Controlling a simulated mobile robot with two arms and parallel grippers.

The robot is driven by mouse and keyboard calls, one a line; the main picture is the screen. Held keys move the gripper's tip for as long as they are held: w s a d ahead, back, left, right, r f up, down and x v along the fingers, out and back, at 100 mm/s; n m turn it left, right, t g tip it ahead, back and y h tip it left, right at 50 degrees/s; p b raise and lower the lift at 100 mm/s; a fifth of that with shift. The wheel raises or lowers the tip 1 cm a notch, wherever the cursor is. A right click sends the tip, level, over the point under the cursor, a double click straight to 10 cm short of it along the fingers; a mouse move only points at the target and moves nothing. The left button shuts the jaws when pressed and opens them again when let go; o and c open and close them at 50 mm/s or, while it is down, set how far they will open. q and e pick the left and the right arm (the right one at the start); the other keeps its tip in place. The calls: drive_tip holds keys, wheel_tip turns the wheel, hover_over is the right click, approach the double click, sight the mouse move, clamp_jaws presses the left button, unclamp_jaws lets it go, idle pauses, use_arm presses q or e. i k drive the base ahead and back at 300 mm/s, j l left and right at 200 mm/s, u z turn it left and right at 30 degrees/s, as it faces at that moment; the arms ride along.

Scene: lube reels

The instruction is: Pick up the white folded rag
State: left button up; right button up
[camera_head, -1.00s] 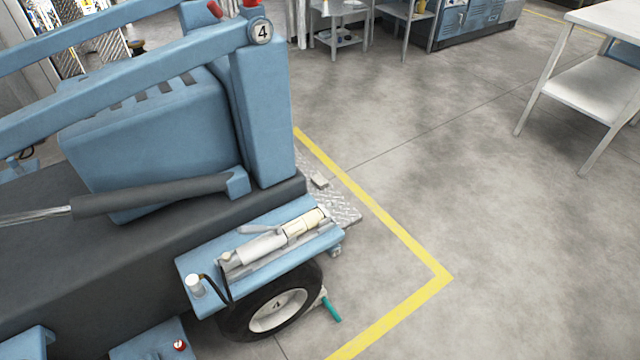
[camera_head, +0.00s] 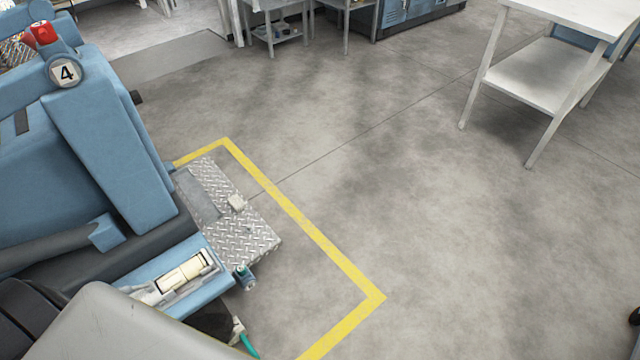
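No other clear candidate for the rag shows. Neither of my grippers can be made out in the view.
The blue machine (camera_head: 110,150) marked 4 fills the left side. A yellow floor line (camera_head: 310,228) runs around the step. A white table (camera_head: 540,80) stands at the upper right. Grey shelves (camera_head: 275,25) stand at the back. The middle floor is clear.

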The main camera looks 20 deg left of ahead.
sight(235, 202)
drive_tip(key=i+l+z, duration=0.25)
drive_tip(key=i, duration=0.25)
drive_tip(key=i+l+z, duration=0.2)
drive_tip(key=i, duration=0.3)
drive_tip(key=i+j+u, duration=0.15)
drive_tip(key=i+u, duration=0.5)
drive_tip(key=u, duration=0.15)
drive_tip(key=i+u, duration=0.4)
drive_tip(key=i+l+u, duration=0.2)
drive_tip(key=u, duration=0.2)
drive_tip(key=i, duration=0.1)
